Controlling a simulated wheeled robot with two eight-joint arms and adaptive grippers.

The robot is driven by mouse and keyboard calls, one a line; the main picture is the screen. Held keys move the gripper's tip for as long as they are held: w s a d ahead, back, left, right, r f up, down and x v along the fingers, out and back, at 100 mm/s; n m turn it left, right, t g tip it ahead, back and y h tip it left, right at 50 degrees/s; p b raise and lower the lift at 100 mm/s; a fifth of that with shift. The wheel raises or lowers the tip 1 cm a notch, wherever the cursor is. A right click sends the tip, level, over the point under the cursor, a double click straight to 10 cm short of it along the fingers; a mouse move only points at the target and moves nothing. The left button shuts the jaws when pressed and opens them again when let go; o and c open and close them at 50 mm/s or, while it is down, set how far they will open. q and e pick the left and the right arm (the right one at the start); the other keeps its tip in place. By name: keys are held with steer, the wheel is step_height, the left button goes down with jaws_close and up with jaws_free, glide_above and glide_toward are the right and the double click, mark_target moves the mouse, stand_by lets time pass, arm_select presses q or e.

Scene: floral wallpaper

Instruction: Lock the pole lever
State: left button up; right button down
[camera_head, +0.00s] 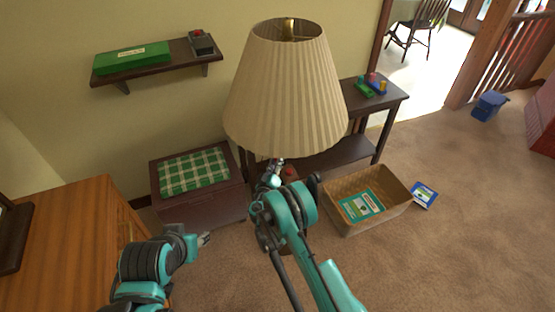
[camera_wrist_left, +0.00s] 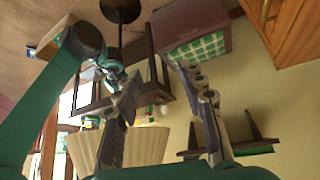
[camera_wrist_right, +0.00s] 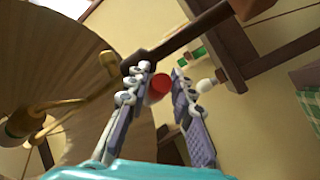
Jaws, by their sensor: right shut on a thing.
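The floor lamp with its pleated cream shade (camera_head: 285,95) stands in the middle of the head view; the shade hides its upper pole. In the right wrist view, the dark pole (camera_wrist_right: 188,36) crosses at the top, and a round red knob (camera_wrist_right: 158,86) sits between my right fingers. The red knob also shows in the head view (camera_head: 290,171), just below the shade. My right gripper (camera_wrist_right: 160,82) is shut on this knob, which I take as the lever's end; the lever's angle is hard to tell. My left gripper (camera_wrist_left: 155,82) is open and empty, low at the left, away from the lamp.
A wooden cabinet (camera_head: 65,225) fills the left. A chest (camera_head: 200,207) with a green checked cushion and a dark side table (camera_head: 385,98) stand behind the lamp. A wicker basket (camera_head: 385,213) is on the carpet to the right. Open carpet lies at the right.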

steer(key=shift+w+a+f+m+t+h, duration=0.1)
steer(key=shift+w+f+m+t+h, duration=0.3)
steer(key=shift+m+t, duration=0.2)
